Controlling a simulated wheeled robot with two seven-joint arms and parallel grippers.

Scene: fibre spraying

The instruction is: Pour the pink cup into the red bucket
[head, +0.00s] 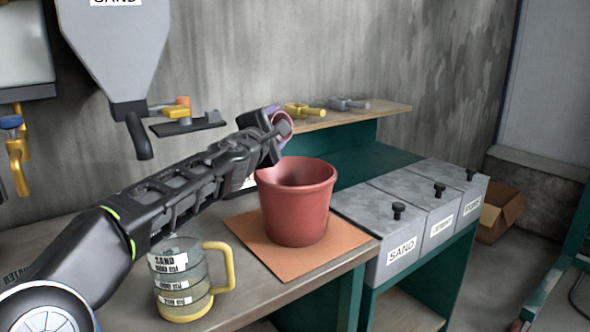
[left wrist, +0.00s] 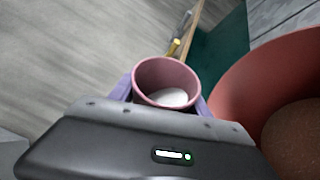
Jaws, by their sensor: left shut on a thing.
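The pink cup (left wrist: 165,80) is held between the purple fingers of my left gripper (left wrist: 163,102). White material shows inside the cup. In the head view the cup (head: 284,124) and my left gripper (head: 270,122) are just above the back left rim of the red bucket, and my gripper hides part of the cup. The red bucket (head: 297,210) stands upright on an orange mat (head: 250,248). In the left wrist view the bucket (left wrist: 240,80) is at the right, with brown material inside. My right gripper is not in view.
A clear measuring jug (head: 182,280) labelled SAND, with a yellow handle, stands left of the bucket under my left arm. A grey hopper (head: 118,50) hangs at the upper left. Lidded grey bins (head: 375,225) stand right of the bucket. A wooden shelf (head: 350,114) holds small tools behind it.

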